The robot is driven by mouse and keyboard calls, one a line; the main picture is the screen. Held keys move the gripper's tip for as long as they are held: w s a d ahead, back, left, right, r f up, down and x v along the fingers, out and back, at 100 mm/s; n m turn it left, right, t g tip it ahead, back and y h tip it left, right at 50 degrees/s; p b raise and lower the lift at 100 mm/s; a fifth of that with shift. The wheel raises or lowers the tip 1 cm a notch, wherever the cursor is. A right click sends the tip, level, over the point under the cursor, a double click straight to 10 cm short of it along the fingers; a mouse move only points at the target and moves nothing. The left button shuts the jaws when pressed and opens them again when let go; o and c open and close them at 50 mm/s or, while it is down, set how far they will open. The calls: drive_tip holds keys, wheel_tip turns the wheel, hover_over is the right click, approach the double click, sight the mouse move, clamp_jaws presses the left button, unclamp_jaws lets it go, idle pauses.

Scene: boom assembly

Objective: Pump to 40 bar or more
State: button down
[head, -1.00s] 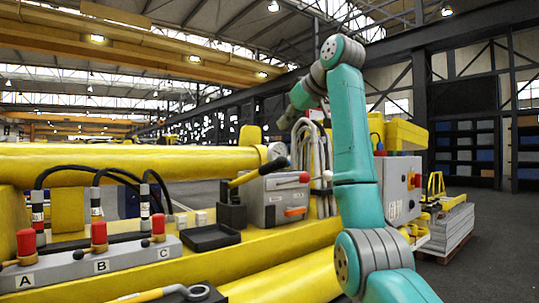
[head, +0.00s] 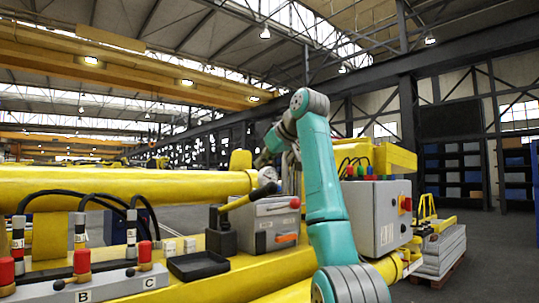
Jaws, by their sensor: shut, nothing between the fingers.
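A grey pump unit (head: 272,226) sits on the yellow boom frame, with a red knob on its right and an orange part on its front. Its yellow pump lever (head: 238,203) slants up from a black block (head: 221,235) to a black grip (head: 267,188). My teal arm rises right of the pump and bends away behind it. My gripper cannot be made out, and the far end of my wrist is lost behind the boom and arm. I cannot make out any pressure reading.
Red-capped valves (head: 82,261) on a grey block stand at the lower left, with black hoses above. A black tray (head: 198,265) lies left of the pump. A grey control box (head: 378,215) stands right of my arm. Grey floor is clear at far right.

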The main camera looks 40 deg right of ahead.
sight(260, 189)
drive_tip(key=f, duration=0.1)
drive_tip(key=w+f, duration=0.1)
drive_tip(key=f, duration=0.1)
drive_tip(key=shift+w+d, duration=0.25)
drive_tip(key=shift+w, duration=0.15)
drive_tip(key=shift+s+d+f, duration=0.1)
drive_tip(key=shift+s+f, duration=0.1)
drive_tip(key=shift+f, duration=0.35)
drive_tip(key=shift+s+d+f, duration=0.1)
drive_tip(key=shift+s+f, duration=0.1)
drive_tip(key=shift+f, duration=0.3)
drive_tip(key=shift+f, duration=0.1)
